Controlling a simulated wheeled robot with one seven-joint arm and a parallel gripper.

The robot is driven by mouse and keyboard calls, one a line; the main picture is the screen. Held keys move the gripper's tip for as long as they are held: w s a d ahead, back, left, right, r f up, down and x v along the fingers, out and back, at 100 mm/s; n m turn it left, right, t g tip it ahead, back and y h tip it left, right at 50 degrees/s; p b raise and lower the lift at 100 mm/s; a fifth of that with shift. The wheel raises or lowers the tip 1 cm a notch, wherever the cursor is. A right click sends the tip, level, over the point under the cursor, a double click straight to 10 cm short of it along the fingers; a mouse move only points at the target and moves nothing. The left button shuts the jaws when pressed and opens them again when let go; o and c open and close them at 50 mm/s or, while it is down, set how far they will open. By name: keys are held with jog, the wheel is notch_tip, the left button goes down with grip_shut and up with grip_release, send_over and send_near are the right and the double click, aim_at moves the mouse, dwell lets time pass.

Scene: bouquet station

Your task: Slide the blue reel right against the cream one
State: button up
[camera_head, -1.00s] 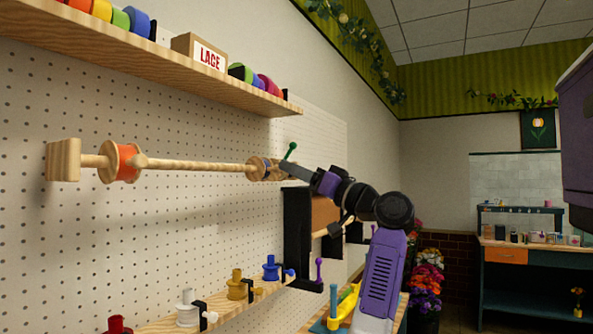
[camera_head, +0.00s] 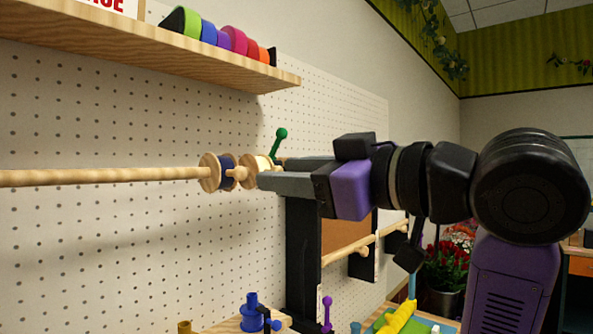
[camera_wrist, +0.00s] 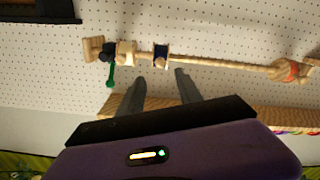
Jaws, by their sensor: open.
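The blue reel (camera_head: 227,170), with pale wooden flanges, sits on a horizontal wooden rod (camera_head: 110,177). The cream reel (camera_head: 262,166) is to its right, towards the rod's end. In the wrist view, the blue reel (camera_wrist: 161,57) is right of the cream reel (camera_wrist: 125,54), with a short stretch of bare rod between them. My gripper (camera_head: 271,171) is open and empty, its fingers pointing at the rod near the cream reel. In the head view the fingers partly cover the cream reel's right side.
A green-knobbed lever (camera_head: 280,135) stands by the rod's end. An orange reel (camera_wrist: 289,72) sits far along the rod. The rod runs in front of a white pegboard (camera_head: 100,120). A shelf (camera_head: 150,62) with coloured spools is above. A blue spool (camera_head: 252,312) stands below.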

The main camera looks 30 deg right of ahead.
aim_at(244, 173)
jog(key=shift+p+x, duration=1.05)
jog(key=shift+x, duration=2.9)
jog(key=shift+f, duration=0.1)
jog(key=shift+c, duration=0.2)
jog(key=shift+a, duration=0.1)
grip_shut()
